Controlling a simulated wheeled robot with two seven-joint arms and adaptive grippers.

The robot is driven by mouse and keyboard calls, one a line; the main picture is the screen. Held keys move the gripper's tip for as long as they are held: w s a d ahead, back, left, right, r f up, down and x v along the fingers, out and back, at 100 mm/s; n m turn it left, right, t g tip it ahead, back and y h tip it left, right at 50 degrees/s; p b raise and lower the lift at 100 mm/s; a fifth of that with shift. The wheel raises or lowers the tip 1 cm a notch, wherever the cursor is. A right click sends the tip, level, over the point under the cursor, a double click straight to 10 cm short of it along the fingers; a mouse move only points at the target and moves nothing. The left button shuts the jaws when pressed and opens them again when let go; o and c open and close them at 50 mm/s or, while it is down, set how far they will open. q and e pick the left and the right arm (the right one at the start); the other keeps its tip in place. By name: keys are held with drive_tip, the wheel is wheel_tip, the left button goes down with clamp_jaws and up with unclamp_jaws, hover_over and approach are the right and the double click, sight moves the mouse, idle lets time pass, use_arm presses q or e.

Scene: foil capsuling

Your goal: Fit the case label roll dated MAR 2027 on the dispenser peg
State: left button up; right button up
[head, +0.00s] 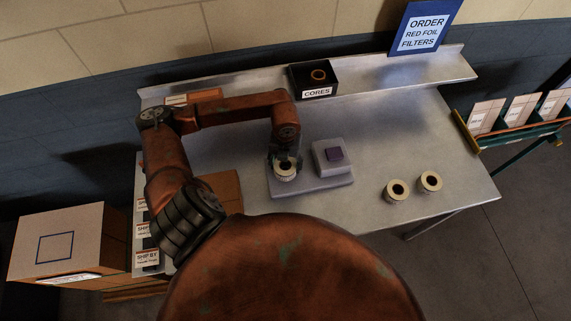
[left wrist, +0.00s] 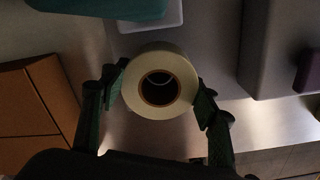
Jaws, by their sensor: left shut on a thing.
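My left gripper (head: 286,162) is shut on a cream label roll (head: 285,174), which is over the left part of the grey dispenser base (head: 318,189). In the left wrist view the roll (left wrist: 133,92) sits between the two fingers (left wrist: 160,95), its brown core facing the camera with a dark hole. No date is readable on the roll. My right gripper is out of view.
Two other cream rolls (head: 397,190) (head: 430,181) stand on the bench at right. A black CORES box (head: 314,80) is on the back shelf. SHIP BY cards (head: 147,258) line the left edge near a carton (head: 60,245). The right bench surface is otherwise clear.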

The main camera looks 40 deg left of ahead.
use_arm(q)
drive_tip(key=shift+f+b, duration=0.85)
drive_tip(key=shift+f, duration=0.3)
drive_tip(key=o, duration=1.4)
drive_tip(key=shift+c, duration=0.2)
wheel_tip(320, 180, up, 12)
